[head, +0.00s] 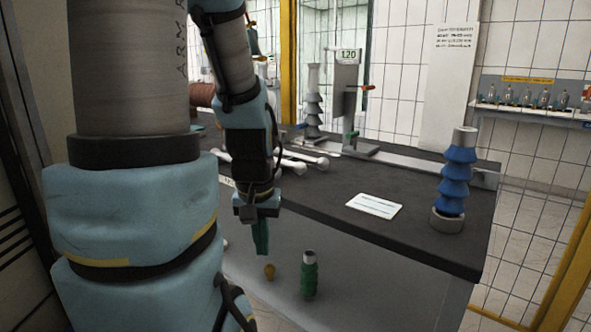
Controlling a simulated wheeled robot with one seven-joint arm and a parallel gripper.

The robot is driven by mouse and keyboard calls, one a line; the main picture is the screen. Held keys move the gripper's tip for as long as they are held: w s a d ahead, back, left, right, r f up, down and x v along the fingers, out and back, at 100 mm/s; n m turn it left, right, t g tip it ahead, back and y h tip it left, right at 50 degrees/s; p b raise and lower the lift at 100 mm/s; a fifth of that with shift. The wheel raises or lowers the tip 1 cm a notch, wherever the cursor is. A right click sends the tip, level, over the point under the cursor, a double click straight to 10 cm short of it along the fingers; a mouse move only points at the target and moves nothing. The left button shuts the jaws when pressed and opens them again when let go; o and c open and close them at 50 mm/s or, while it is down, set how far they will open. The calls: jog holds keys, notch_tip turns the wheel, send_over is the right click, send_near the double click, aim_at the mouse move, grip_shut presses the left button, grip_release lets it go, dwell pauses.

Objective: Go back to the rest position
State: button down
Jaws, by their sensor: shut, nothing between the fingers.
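My gripper (260,237) hangs from my arm at the picture's centre left, pointing down in front of the dark workbench (421,240). Its green fingers are shut and empty. My arm runs up from it to the top of the picture, and my large column fills the left side. A green ribbed bushing (309,279) stands low, right of and below my gripper. A small orange-brown piece (269,271) is just below the fingers. Neither touches the gripper as far as I can see.
A blue ribbed bushing (456,180) stands at the bench's right end, with a white card (374,206) left of it. A grey bushing (313,105) stands near the fixture marked 120 (345,95). White rods (300,160) lie behind my gripper. A shelf (530,112) holds small bottles.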

notch_tip(320, 180, up, 10)
jog(key=p, duration=0.8)
jog(key=shift+p, duration=0.3)
